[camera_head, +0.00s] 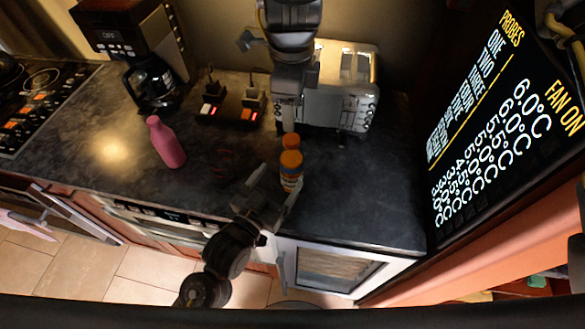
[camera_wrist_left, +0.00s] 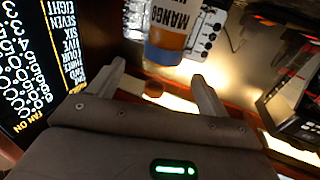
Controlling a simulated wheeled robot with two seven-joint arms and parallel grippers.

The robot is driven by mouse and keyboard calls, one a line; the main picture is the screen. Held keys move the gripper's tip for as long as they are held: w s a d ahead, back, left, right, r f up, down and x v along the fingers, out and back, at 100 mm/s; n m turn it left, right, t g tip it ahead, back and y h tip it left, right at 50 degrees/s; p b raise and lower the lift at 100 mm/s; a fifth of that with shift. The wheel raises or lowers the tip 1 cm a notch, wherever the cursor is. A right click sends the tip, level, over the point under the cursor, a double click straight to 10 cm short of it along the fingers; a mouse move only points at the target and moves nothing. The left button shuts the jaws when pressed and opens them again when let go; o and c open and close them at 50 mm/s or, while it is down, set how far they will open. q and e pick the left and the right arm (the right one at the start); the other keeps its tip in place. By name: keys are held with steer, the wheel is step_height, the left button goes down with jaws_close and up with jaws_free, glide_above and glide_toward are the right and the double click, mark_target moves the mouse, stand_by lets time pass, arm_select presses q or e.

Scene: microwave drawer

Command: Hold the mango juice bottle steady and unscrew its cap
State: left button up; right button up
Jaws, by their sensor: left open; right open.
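The mango juice bottle (camera_head: 291,180) stands on the dark counter, with an orange upper part and a pale label. An orange-brown round cap (camera_head: 290,141) shows at its top end; whether it sits on the neck or is apart is unclear.
A toaster (camera_head: 352,85) stands behind my right gripper. A pink bottle (camera_head: 166,145) and a coffee maker (camera_head: 135,50) are to the left. Small plugged devices (camera_head: 232,105) sit at the back. A large display panel (camera_head: 490,110) bounds the right. The counter right of the bottle is clear.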

mark_target(295, 156)
arm_select(q)
steer(key=x, duration=0.8)
steer(key=shift+w+d+f, duration=0.1)
steer(key=shift+w+f, duration=0.05)
steer(key=shift+w, duration=0.25)
arm_select(e)
steer(key=shift+w+f, duration=0.15)
steer(key=shift+w, duration=0.15)
arm_select(q)
steer(key=shift+w+d, duration=0.15)
steer(key=shift+w, duration=0.45)
arm_select(e)
steer(key=shift+w+a, duration=0.1)
arm_select(q)
steer(key=shift+d, duration=0.1)
steer(key=shift+c, duration=0.2)
